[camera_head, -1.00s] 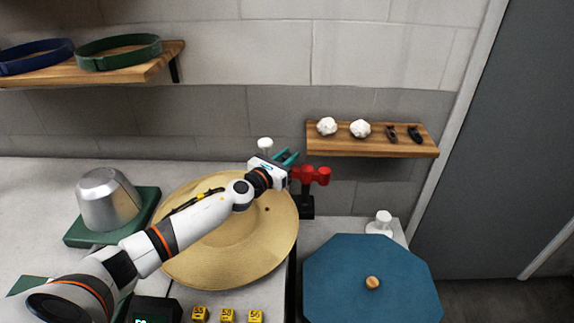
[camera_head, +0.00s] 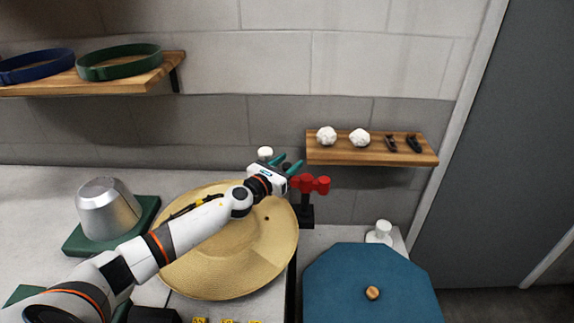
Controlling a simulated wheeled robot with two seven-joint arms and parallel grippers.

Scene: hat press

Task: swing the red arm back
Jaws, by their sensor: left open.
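The red arm (camera_head: 309,184) sits on top of a black post (camera_head: 305,212) behind the right edge of the straw hat (camera_head: 262,262). My left gripper (camera_head: 288,165) reaches across above the hat. Its teal fingers are spread open and empty, just to the upper left of the red arm. I cannot tell whether a finger touches it. My right gripper is not in view.
A silver hat block (camera_head: 107,208) on a green base stands at the left. A blue octagonal lid (camera_head: 365,280) with a wooden knob lies at the front right. A wooden shelf (camera_head: 370,151) holds white balls and dark pieces behind. A white knob (camera_head: 379,231) stands near the lid.

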